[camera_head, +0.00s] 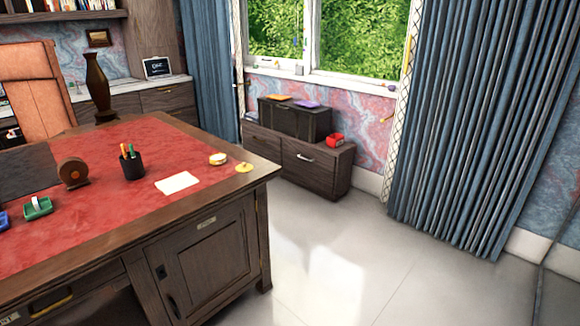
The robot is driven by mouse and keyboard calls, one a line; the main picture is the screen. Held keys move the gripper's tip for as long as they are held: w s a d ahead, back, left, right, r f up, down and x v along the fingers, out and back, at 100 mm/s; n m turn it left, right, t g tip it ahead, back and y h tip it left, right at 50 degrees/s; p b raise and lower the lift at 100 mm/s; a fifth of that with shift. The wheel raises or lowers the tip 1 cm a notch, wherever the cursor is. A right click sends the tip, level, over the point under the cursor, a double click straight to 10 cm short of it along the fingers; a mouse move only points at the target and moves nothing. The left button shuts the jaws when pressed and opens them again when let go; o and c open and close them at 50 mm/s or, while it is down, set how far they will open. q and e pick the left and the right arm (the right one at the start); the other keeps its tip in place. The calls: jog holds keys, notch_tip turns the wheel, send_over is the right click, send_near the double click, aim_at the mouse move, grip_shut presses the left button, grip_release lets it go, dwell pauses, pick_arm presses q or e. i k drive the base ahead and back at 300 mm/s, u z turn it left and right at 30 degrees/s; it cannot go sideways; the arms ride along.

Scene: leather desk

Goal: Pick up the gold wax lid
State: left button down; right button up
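A small gold lid with a raised knob (244,168) lies on the wooden border of the desk, near its right corner. Just left of it, on the red leather top, stands a low round gold container with a pale top (218,158). The two sit apart with a narrow gap. Neither of my grippers shows in the head view.
The desk (105,225) fills the left. On it are a white paper pad (177,183), a black pen cup (132,163), a round brown object (73,172) and a green tray (38,208). A low cabinet (300,158) stands behind. The floor at right is clear.

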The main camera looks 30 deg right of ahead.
aim_at(244, 167)
jog(key=z, duration=1.15)
jog(key=i, duration=0.95)
jog(key=z, duration=1.1)
jog(key=i, duration=1.85)
jog(key=u, duration=2.2)
